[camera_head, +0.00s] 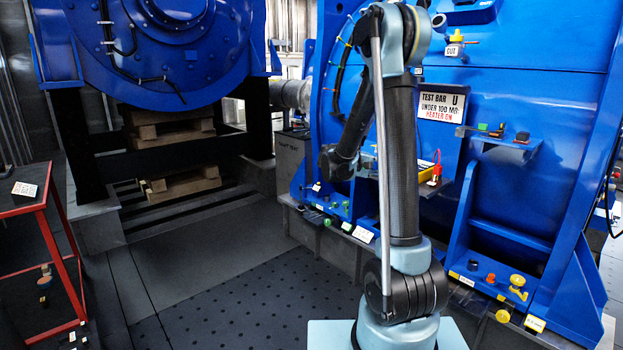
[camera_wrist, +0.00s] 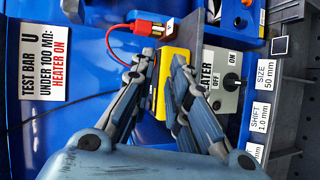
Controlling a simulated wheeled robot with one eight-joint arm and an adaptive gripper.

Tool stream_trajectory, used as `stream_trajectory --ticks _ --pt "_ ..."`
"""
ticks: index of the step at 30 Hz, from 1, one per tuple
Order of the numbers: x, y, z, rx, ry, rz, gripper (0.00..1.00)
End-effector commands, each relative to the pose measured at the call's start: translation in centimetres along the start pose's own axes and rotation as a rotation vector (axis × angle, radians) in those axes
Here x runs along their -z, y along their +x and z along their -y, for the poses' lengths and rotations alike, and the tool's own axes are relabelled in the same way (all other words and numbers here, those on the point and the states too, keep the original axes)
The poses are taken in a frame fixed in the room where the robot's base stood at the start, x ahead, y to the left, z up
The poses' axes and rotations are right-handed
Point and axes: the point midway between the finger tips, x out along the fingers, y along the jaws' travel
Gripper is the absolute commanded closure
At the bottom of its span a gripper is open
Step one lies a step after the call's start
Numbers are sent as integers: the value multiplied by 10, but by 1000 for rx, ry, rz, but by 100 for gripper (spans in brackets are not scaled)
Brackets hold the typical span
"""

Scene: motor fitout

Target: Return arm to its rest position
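My gripper (camera_wrist: 164,58) shows in the wrist view with its two fingers apart and a gap between the tips. A yellow box-shaped device (camera_wrist: 172,78) lies behind the fingers, partly covered by the right one; I cannot tell how far off it is. In the head view my arm (camera_head: 402,150) stands upright in front of the blue machine, folded at the top with a link reaching down behind.
The blue machine housing (camera_head: 490,95) stands close behind the arm, with a "TEST BAR U" sign (camera_head: 441,103) and a small shelf (camera_head: 498,141). A heater switch panel (camera_wrist: 222,82) is right of the fingers. A red table (camera_head: 30,210) stands left; floor between is clear.

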Motion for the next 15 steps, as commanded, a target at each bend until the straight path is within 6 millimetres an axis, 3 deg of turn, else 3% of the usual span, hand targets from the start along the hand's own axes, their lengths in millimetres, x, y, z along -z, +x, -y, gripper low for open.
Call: stream_trajectory --ticks 15 --pt "-107 -1 9 371 16 -1 84"
